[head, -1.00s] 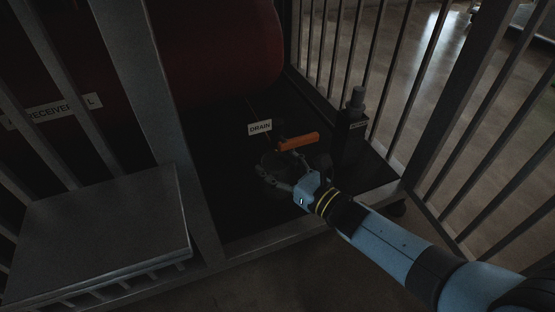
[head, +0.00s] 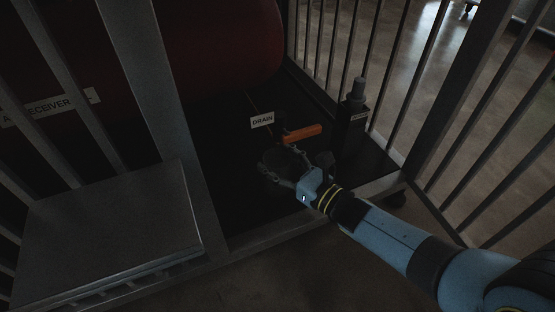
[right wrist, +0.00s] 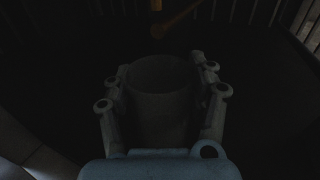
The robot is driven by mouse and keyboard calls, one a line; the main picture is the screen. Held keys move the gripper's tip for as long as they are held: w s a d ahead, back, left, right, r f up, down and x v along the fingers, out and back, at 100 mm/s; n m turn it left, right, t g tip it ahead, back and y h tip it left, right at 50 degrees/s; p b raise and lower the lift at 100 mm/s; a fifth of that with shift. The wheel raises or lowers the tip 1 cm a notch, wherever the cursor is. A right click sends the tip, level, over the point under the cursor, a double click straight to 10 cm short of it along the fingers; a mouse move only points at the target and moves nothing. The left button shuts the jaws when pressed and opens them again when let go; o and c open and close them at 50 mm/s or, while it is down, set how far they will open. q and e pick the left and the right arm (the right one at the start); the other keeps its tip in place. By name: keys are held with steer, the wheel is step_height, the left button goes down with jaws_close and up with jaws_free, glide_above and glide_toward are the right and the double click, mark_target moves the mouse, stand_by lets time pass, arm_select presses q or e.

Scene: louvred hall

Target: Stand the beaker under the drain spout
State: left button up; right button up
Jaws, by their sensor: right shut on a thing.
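The beaker (right wrist: 158,95) is a dim grey, round, open-topped vessel. It sits between the fingers of my right gripper (right wrist: 162,92), which is shut on it. In the head view the right gripper (head: 290,176) is low inside the frame, just below the orange drain handle (head: 303,133) and the DRAIN label (head: 262,120). The beaker is a dark shape there, hard to make out. The drain spout cannot be told apart in the dark. In the right wrist view, the orange handle (right wrist: 175,18) shows beyond the beaker's rim. My left gripper is not in view.
A red tank (head: 220,40) lies above the dark base plate (head: 235,205). A dark post with a grey top (head: 355,115) stands right of the handle. Metal bars (head: 440,130) rise at the right. A grey box (head: 110,220) fills the lower left.

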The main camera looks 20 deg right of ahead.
steer(key=o, duration=1.2)
steer(key=shift+s, duration=0.1)
steer(key=v, duration=0.3)
steer(key=a+v, duration=0.1)
steer(key=v, duration=0.4)
steer(key=shift+s+a+p, duration=0.1)
steer(key=shift+s+p, duration=0.2)
steer(key=shift+s, duration=0.35)
steer(key=v, duration=1.2)
